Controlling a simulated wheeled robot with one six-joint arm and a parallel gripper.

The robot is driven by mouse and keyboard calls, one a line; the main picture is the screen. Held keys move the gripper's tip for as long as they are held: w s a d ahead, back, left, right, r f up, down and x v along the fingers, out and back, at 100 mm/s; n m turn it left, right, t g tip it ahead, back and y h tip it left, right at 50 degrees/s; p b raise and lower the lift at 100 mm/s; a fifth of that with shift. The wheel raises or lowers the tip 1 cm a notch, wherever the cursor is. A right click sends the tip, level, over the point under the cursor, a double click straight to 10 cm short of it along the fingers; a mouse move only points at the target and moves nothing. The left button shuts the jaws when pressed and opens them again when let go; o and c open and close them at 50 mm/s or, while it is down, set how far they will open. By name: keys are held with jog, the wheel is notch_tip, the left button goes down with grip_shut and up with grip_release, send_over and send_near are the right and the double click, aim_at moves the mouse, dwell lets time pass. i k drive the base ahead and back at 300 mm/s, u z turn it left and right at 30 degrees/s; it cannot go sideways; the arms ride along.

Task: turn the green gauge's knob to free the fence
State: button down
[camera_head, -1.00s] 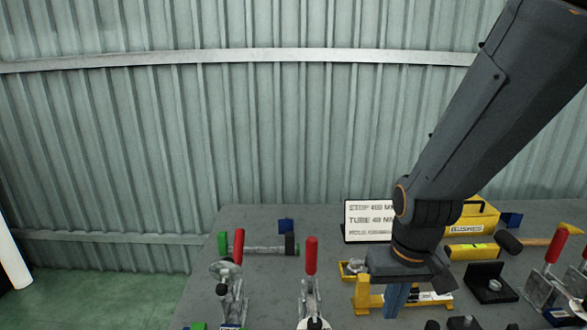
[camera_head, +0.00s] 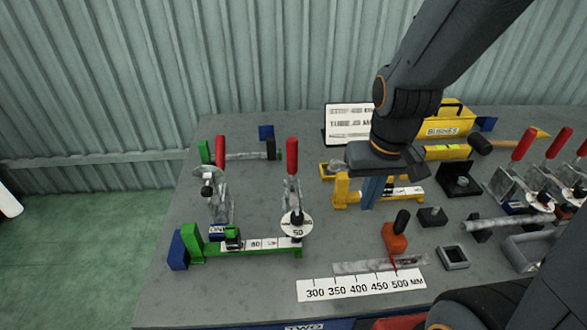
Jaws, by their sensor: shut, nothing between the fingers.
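The green gauge (camera_head: 262,250) lies at the front left of the bench. It is a green bar with white number labels and a blue block (camera_head: 178,250) at its left end. My gripper (camera_head: 386,160) is well to the right and farther back, above the yellow gauge (camera_head: 342,190), apart from the green one. It is shut and empty; its fingertips are hard to make out. A blue upright part (camera_head: 372,192) shows just beneath it.
Toggle clamps with red handles stand behind the green gauge (camera_head: 292,155) and at the right (camera_head: 523,145). An orange tool (camera_head: 394,240) and a white ruler (camera_head: 360,286) lie to the right.

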aim_at(230, 231)
jog(key=z, duration=0.6)
jog(key=k, duration=0.95)
jog(key=u, duration=1.2)
jog(key=i, duration=0.5)
